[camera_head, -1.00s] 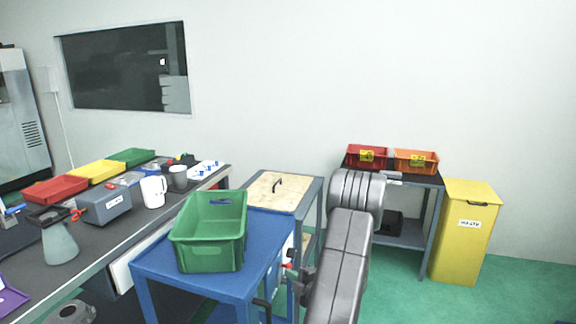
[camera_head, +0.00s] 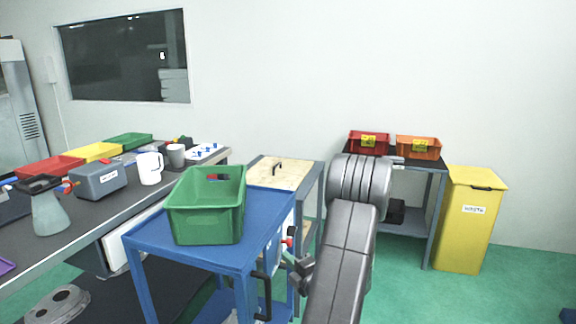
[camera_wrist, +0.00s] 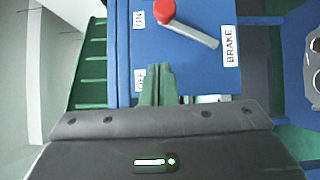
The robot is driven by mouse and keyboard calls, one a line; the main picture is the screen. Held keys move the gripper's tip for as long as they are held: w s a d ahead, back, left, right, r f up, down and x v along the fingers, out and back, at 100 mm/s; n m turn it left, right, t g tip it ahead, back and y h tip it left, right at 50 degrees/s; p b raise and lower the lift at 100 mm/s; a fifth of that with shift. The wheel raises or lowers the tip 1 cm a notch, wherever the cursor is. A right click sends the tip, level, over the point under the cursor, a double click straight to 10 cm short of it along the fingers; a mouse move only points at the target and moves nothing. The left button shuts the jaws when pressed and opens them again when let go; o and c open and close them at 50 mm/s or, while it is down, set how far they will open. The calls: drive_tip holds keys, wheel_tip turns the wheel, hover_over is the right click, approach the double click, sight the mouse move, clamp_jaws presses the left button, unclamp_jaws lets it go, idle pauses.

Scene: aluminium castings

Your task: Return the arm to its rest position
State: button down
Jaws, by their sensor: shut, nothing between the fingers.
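My arm (camera_head: 340,262) rises from the bottom edge in the head view, with its thick rounded joint (camera_head: 360,186) in front of the dark shelf table. My gripper (camera_wrist: 158,70) shows in the wrist view with its two narrow fingers together and nothing between them. Above the fingertips in that view is a blue panel (camera_wrist: 190,65) with ON, OFF and BRAKE labels. A grey lever (camera_wrist: 192,33) with a red knob (camera_wrist: 165,11) is on it, the knob beside the ON label. The fingers appear apart from the lever.
A blue trolley (camera_head: 262,222) carrying a green crate (camera_head: 207,222) stands left of my arm. A long workbench (camera_head: 120,208) is farther left. A wood-topped table (camera_head: 290,172), a shelf table (camera_head: 437,190) and a yellow waste bin (camera_head: 462,235) stand behind. Green floor (camera_head: 430,300) is free at right.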

drive_tip(key=shift+s+a+f+n+t+y+b, duration=0.15)
drive_tip(key=shift+s+f+n+t+y+b, duration=0.3)
drive_tip(key=shift+b, duration=1.75)
drive_tip(key=shift+s+a+f+n+t+y+b, duration=0.25)
drive_tip(key=shift+f+n+b, duration=0.45)
drive_tip(key=shift+b, duration=1.45)
drive_tip(key=shift+s+d+r+n+b, duration=0.1)
drive_tip(key=shift+s+n+b, duration=0.1)
drive_tip(key=shift+n+b, duration=0.15)
drive_tip(key=shift+s+r, duration=0.1)
